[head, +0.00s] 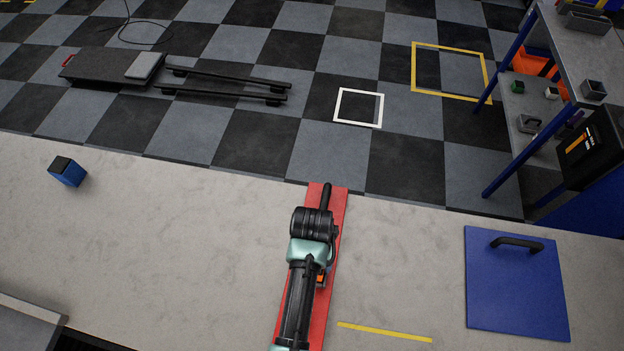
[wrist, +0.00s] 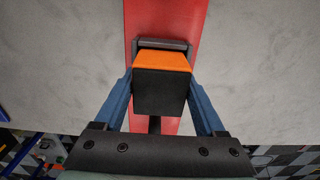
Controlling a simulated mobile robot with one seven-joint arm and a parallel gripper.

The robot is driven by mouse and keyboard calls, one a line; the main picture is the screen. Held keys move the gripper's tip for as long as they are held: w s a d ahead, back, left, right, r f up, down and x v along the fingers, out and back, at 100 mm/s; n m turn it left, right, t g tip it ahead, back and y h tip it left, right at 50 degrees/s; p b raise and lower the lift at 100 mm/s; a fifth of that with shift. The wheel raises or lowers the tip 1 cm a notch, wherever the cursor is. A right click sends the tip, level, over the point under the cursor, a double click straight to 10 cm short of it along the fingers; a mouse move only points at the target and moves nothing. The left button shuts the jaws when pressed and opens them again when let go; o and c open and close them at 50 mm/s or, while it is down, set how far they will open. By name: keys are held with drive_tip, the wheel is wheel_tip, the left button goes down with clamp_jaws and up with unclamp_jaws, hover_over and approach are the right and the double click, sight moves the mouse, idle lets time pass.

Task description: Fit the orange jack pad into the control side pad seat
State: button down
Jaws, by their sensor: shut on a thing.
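The orange jack pad (wrist: 163,61) is a block with an orange face and a black face. My gripper (wrist: 160,76) is shut on it, with a blue finger at each side. A dark grey raised lip (wrist: 160,43), likely part of the pad seat, lies right beside the orange face on the red strip (wrist: 188,16). I cannot tell whether the pad is inside the seat or just above it. In the head view my arm covers most of this spot, and only a small orange patch of the pad (head: 320,279) shows beside it, over the red strip (head: 336,215).
A blue block with a dark top (head: 67,174) stands on the pale surface at left. A blue panel with a black handle (head: 512,285) lies at right, and a yellow strip (head: 385,332) lies near the front. A shelf rack (head: 545,125) stands at the back right.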

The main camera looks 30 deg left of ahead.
unclamp_jaws()
drive_tip(key=shift+f, duration=0.1)
